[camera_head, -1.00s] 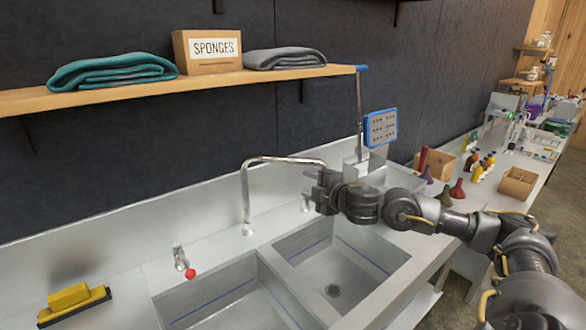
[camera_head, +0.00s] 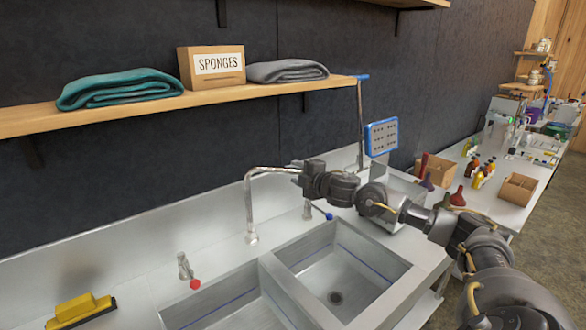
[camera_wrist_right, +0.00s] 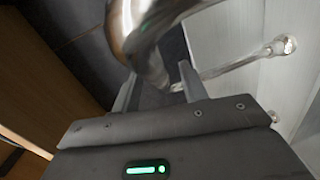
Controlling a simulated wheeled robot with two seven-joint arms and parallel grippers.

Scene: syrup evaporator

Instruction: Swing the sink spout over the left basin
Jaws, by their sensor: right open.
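The chrome sink spout (camera_head: 249,205) rises behind the two basins and bends to the right. Its arm points right, towards the back of the right basin (camera_head: 345,262), and its tip is hidden by my right gripper (camera_head: 298,169). The left basin (camera_head: 196,302) has nothing above it. My right gripper is open at the spout's far end. In the right wrist view the chrome spout (camera_wrist_right: 140,45) looms very close, in front of and partly overlapping the open fingers (camera_wrist_right: 158,88). I cannot tell whether they touch it. My left gripper is not in view.
A red-knobbed tap (camera_head: 186,270) and a blue-knobbed tap (camera_head: 312,212) flank the spout. A yellow scrubber (camera_head: 82,308) lies on the left counter. A wooden shelf (camera_head: 200,100) runs above the sink. Bottles and a wooden box (camera_head: 518,188) stand to the right.

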